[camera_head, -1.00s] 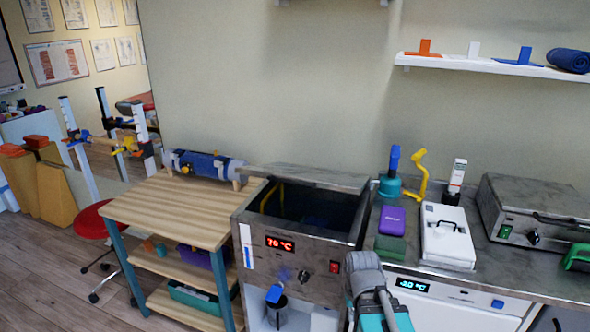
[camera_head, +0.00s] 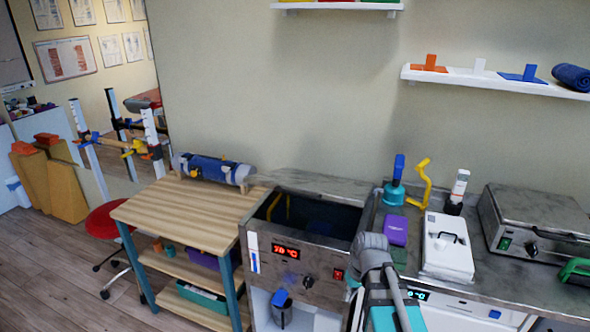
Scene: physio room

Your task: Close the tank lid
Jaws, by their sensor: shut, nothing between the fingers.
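The tank (camera_head: 312,265) is a grey metal box with a red "70 °C" display on its front panel. Its top is open, and the dark inside shows, with a yellow part at the left. The lid (camera_head: 318,185) is a grey mottled plate raised along the tank's back edge, near the wall. Its exact angle is hard to tell. My arm, grey and teal, rises at the lower middle, in front of the tank's right front corner. My gripper's fingers are not visible, and I see no contact with the lid.
A wooden trolley (camera_head: 180,215) stands left of the tank, with a blue roll (camera_head: 212,168) on it. Right of the tank, the counter holds a purple block (camera_head: 396,230), a white box (camera_head: 447,246), a teal-based tool (camera_head: 394,194) and a metal appliance (camera_head: 540,220).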

